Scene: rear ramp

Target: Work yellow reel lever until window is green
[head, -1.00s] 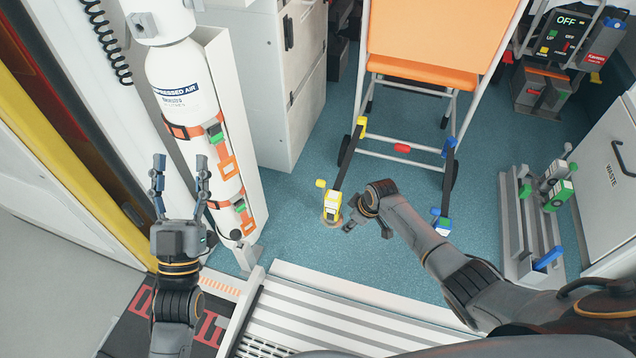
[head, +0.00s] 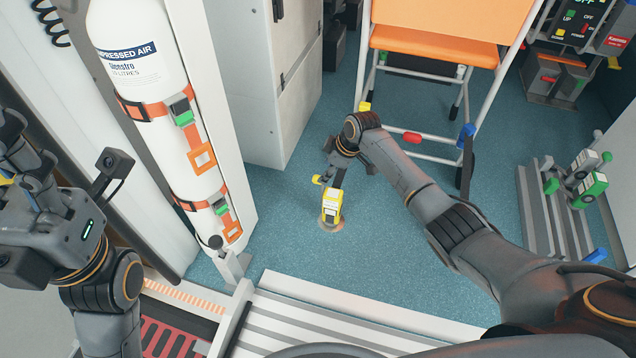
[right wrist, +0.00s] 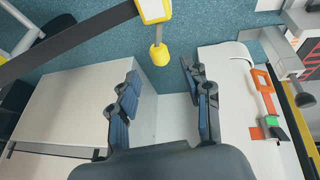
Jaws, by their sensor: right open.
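The yellow reel (head: 331,208) sits on the floor anchor, with a dark strap running up from it toward the chair. Its yellow lever (head: 317,180) sticks out to the left; its rounded end (right wrist: 159,55) shows in the right wrist view. My right gripper (head: 332,168) is open just above and beside the lever. In the right wrist view the lever end lies just beyond and between the fingertips (right wrist: 160,74), with nothing held. The window's colour is too small to tell. My left gripper (head: 22,150) is at the left edge, partly cut off, its fingers apart and empty.
An orange-seated chair (head: 433,50) stands behind the reel. A strapped compressed air cylinder (head: 140,85) and a white cabinet (head: 262,100) stand on the left. A rack with green and white units (head: 565,210) is at right. Blue floor (head: 400,265) is clear in front.

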